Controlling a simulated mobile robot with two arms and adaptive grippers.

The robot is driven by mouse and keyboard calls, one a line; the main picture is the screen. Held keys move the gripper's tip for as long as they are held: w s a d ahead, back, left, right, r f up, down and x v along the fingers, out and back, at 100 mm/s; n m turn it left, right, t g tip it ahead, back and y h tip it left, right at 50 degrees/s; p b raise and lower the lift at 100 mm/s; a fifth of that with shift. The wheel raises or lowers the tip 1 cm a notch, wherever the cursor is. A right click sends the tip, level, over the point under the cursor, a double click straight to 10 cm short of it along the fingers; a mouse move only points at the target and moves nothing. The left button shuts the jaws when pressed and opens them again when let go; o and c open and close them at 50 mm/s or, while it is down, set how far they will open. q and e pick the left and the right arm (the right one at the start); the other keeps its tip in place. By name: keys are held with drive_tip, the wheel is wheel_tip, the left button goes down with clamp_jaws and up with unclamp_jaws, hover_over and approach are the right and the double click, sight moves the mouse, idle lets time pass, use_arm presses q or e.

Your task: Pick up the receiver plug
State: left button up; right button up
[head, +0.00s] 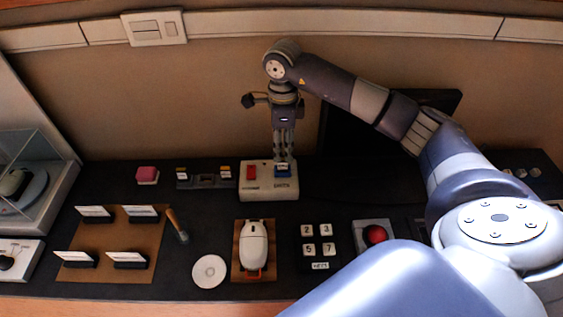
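My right gripper (284,158) points straight down over a white box (256,193) at the back of the dark table. Its fingertips are at or just above a small blue piece (283,170) on the right side of this box. A red piece (252,172) stands on the left side of the same box. The fingers look close together, but I cannot tell whether they touch or grip the blue piece. No part is clearly readable as the receiver plug; the labels are too small. My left gripper is not in view.
A white mouse-like device (254,244) lies on a brown board in front. Number tiles (318,240), a red ball or button (376,234), a white disc (209,271), a brush-like tool (178,226) and a pink block (147,174) stand around. A dark screen stands behind my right arm.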

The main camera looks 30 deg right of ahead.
sight(283, 159)
drive_tip(key=f, duration=0.2)
drive_tip(key=f+p, duration=0.1)
drive_tip(key=f, duration=0.1)
drive_tip(key=f+p, duration=0.1)
drive_tip(key=f, duration=0.1)
drive_tip(key=shift+w+d, duration=0.25)
drive_tip(key=shift+w, duration=0.1)
drive_tip(key=shift+f, duration=0.3)
drive_tip(key=shift+c, duration=0.6)
clamp_jaws()
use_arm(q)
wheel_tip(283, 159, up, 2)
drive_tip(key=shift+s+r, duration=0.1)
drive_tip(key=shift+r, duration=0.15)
